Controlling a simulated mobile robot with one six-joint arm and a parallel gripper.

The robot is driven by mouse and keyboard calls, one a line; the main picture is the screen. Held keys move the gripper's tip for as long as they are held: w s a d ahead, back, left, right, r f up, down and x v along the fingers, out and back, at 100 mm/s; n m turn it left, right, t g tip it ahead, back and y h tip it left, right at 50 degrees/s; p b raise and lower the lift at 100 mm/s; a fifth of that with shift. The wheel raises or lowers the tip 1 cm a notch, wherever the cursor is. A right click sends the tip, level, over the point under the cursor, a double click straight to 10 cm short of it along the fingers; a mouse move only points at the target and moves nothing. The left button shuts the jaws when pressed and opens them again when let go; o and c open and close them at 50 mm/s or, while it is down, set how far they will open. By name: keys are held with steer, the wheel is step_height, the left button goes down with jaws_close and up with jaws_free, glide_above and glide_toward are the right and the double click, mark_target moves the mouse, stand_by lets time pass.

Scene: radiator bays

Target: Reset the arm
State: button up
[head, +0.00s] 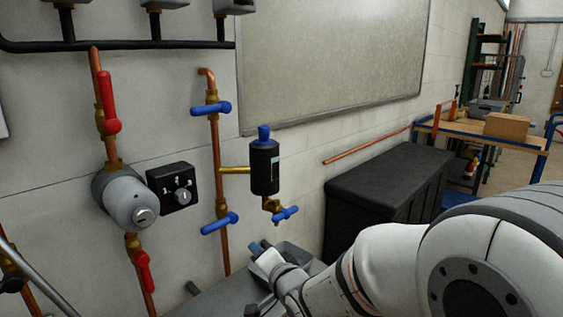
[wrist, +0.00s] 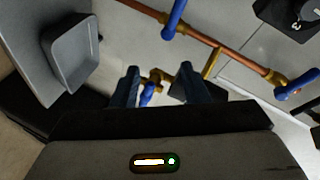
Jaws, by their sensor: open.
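My arm reaches from the right of the head view to the lower middle. My gripper (head: 260,249) is below the black cylinder with its blue drain valve, above a grey surface. In the wrist view my gripper (wrist: 158,82) shows two dark fingers spread apart with nothing held between them. A brass fitting with a blue handle (wrist: 149,93) shows in the gap between the fingers, seemingly beyond them. The black cylinder (head: 264,166) with a blue cap hangs on a brass side pipe, and the blue drain valve (head: 284,213) sits under it.
Copper pipes with blue levers (head: 211,108) and red levers (head: 110,103) run up the wall, around a grey pump (head: 130,206). A grey tray (wrist: 72,70) lies left in the wrist view. A black chest (head: 378,196) stands to the right, with a workbench (head: 487,131) behind.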

steer(key=s+d+r+n+g+h+p, duration=0.25)
steer(key=s+d+r+p, duration=0.2)
steer(key=d, duration=0.25)
steer(key=s+d+r+n+g+h+p, duration=0.1)
steer(key=s+d+r+g+h+p, duration=0.25)
steer(key=d+r+p, duration=0.35)
steer(key=s+d+r+n+g+p, duration=0.1)
steer(key=s+d+r+g+p, duration=0.1)
steer(key=s, duration=0.5)
steer(key=s+d+r+n+g+h+p, duration=0.1)
steer(key=s+d+r+n+g+p, duration=0.1)
steer(key=s, duration=0.5)
steer(key=shift+s+d+r+g+p, duration=0.25)
steer(key=shift+d+g+p, duration=0.15)
steer(key=shift+d+p, duration=0.4)
